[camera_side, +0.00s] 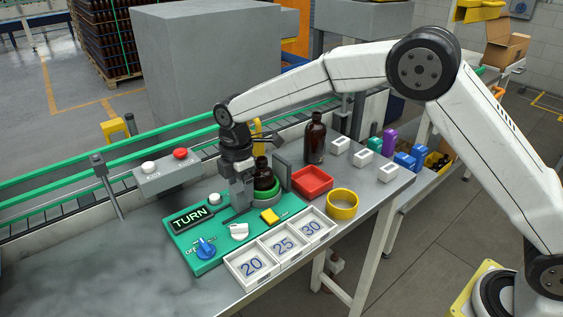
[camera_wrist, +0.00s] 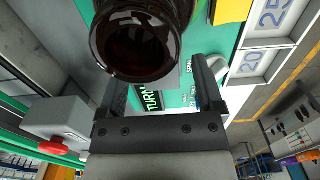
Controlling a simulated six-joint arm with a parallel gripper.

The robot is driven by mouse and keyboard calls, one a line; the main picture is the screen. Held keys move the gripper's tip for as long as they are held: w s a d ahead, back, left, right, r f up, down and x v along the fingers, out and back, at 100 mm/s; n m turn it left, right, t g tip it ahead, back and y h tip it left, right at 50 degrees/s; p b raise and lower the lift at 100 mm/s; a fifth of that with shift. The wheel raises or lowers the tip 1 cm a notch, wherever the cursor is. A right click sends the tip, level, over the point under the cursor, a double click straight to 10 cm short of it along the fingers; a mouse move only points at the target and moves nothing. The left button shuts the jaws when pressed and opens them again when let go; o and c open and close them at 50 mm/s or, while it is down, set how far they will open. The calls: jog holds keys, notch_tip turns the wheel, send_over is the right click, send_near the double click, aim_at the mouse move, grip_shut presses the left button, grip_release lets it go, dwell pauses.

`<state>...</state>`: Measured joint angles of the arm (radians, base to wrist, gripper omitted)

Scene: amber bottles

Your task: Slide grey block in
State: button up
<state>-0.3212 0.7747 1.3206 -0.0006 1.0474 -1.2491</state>
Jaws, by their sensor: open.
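The amber bottle (camera_side: 263,180) stands upright in a green ring (camera_side: 266,196) on the green fixture panel (camera_side: 207,262). In the wrist view the bottle's open mouth (camera_wrist: 138,45) fills the top centre. A grey block (camera_side: 240,194) sits on the panel, left of the bottle, partly covered by my gripper. A taller grey plate (camera_side: 283,172) stands on the bottle's right. My gripper (camera_side: 243,178) points down beside the bottle, over the grey block. In the wrist view its fingers (camera_wrist: 162,80) are apart with nothing held between them. Whether they touch the block I cannot tell.
The panel carries a TURN display (camera_side: 191,217), blue knob (camera_side: 206,248), white knob (camera_side: 239,231) and yellow piece (camera_side: 269,216). Numbered trays (camera_side: 258,278) lie in front. A red tray (camera_side: 312,182), yellow ring (camera_side: 342,204) and another bottle (camera_side: 314,140) stand right.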

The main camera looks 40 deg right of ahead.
aim_at(263, 161)
jog(key=shift+r, duration=3.4)
jog(key=shift+d, duration=0.15)
jog(key=d+m+t, duration=0.1)
jog(key=d, duration=0.1)
jog(key=s+d+m+t+y, duration=0.1)
jog(key=d+m, duration=0.1)
jog(key=s+d+m+t, duration=0.1)
jog(key=shift+d+r+m+t+y, duration=0.1)
jog(key=shift+d+m+t+y, duration=0.2)
jog(key=shift+d+y, duration=0.1)
jog(key=s+d+f+m, duration=0.2)
jog(key=s+d+m, duration=0.1)
jog(key=s, duration=0.4)
jog(key=s+d+f+m+h, duration=0.1)
jog(key=s+d+f+m, duration=0.2)
jog(key=s+m, duration=0.3)
jog(key=s+d+f+m+g, duration=0.1)
jog(key=s+d+f+m, duration=0.2)
jog(key=s, duration=0.6)
jog(key=shift+s+d+m+h, duration=0.2)
jog(key=shift+d+m+h, duration=0.2)
jog(key=shift+d+m, duration=0.55)
